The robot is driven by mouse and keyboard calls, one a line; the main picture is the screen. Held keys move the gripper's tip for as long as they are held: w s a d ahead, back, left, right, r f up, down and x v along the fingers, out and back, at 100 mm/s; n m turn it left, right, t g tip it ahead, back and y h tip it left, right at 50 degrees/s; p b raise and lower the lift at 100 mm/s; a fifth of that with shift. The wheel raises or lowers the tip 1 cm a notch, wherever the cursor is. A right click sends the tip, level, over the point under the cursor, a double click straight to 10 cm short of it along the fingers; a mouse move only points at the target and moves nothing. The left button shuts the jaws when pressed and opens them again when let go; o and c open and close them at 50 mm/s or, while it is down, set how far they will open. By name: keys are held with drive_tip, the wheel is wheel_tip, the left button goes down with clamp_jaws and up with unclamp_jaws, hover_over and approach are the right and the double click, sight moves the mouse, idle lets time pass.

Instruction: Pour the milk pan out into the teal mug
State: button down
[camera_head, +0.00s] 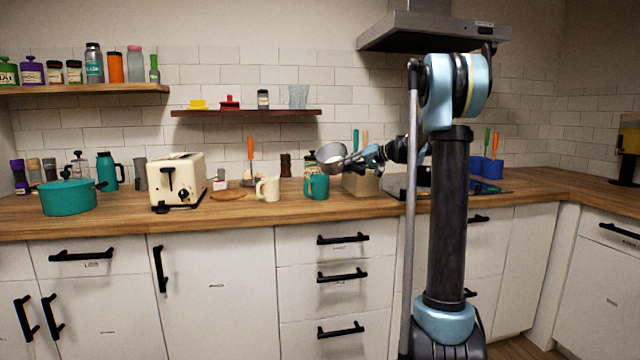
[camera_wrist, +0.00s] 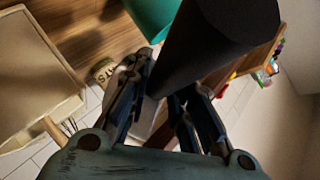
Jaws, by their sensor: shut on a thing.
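The milk pan (camera_head: 331,157) is a small grey metal pan with white milk showing inside, held in the air above the counter. It looks tilted, its opening turned toward the camera and left. The teal mug (camera_head: 317,188) stands upright on the counter just below the pan, apart from it. My gripper (camera_head: 359,160) is right of the pan and shut on its handle.
A cream mug (camera_head: 269,189) stands left of the teal mug. A light wooden box (camera_head: 361,184) stands close on the right. A jar (camera_head: 309,165) is behind. A toaster (camera_head: 178,180) and teal pot (camera_head: 68,197) are farther left.

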drive_tip(key=shift+s+a+f+n+p, duration=0.15)
drive_tip(key=shift+s+f+n+p, duration=0.1)
drive_tip(key=shift+s+n+p, duration=0.05)
drive_tip(key=shift+s+a+n+t+p, duration=0.2)
drive_tip(key=shift+n+t+p, duration=0.1)
drive_tip(key=shift+n+t, duration=0.15)
idle(0.8)
drive_tip(key=shift+r+n+t+h+p, duration=0.1)
drive_tip(key=shift+n+t+h+p, duration=0.25)
drive_tip(key=shift+n, duration=0.3)
idle(0.5)
drive_tip(key=shift+f+n+t+h+p, duration=0.25)
drive_tip(key=shift+f+n+t+p, duration=0.2)
drive_tip(key=shift+f+n, duration=0.2)
idle(0.6)
drive_tip(key=shift+s+n+t+p, duration=0.1)
drive_tip(key=shift+n+t+p, duration=0.15)
drive_tip(key=shift+n+p, duration=0.25)
idle(0.9)
